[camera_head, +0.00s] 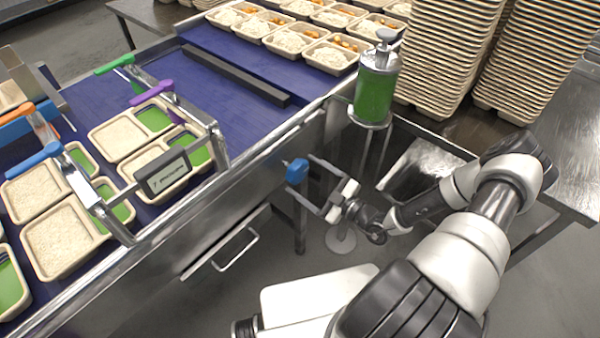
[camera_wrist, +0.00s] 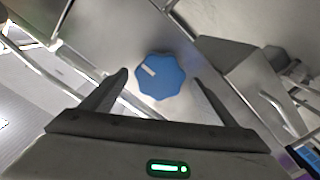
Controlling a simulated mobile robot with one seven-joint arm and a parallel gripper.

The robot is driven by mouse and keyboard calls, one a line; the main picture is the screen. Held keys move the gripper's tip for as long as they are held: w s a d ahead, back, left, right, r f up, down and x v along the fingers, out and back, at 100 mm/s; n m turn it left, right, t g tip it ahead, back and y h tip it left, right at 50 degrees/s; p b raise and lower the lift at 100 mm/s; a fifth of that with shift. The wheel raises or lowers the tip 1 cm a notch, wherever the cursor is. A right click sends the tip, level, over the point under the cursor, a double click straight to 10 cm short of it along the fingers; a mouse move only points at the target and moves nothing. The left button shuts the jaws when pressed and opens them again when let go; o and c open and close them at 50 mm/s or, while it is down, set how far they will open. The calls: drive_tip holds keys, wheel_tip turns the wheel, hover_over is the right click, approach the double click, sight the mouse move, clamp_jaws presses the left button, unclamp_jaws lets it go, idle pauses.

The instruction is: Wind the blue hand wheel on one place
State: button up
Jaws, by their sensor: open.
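The blue hand wheel (camera_head: 297,171) is on the front side of the steel conveyor frame, below the belt. In the wrist view the wheel (camera_wrist: 165,82) has a scalloped edge and a white mark toward its upper left. My gripper (camera_head: 302,172) is open and points at the wheel from the right. In the wrist view its two fingertips (camera_wrist: 160,76) stand on either side of the wheel, with a gap on both sides. I cannot tell whether the tips reach past the wheel's face. Nothing is held.
A green-filled dispenser (camera_head: 376,90) stands above and right of the wheel. A drawer handle (camera_head: 236,250) sticks out at the lower left. The blue belt (camera_head: 215,75) carries trays of rice. Stacked empty trays (camera_head: 450,55) stand at the back right.

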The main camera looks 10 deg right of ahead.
drive_tip(key=v, duration=1.4)
drive_tip(key=shift+s+d, duration=0.2)
drive_tip(key=shift+s, duration=0.1)
drive_tip(key=shift+r, duration=0.1)
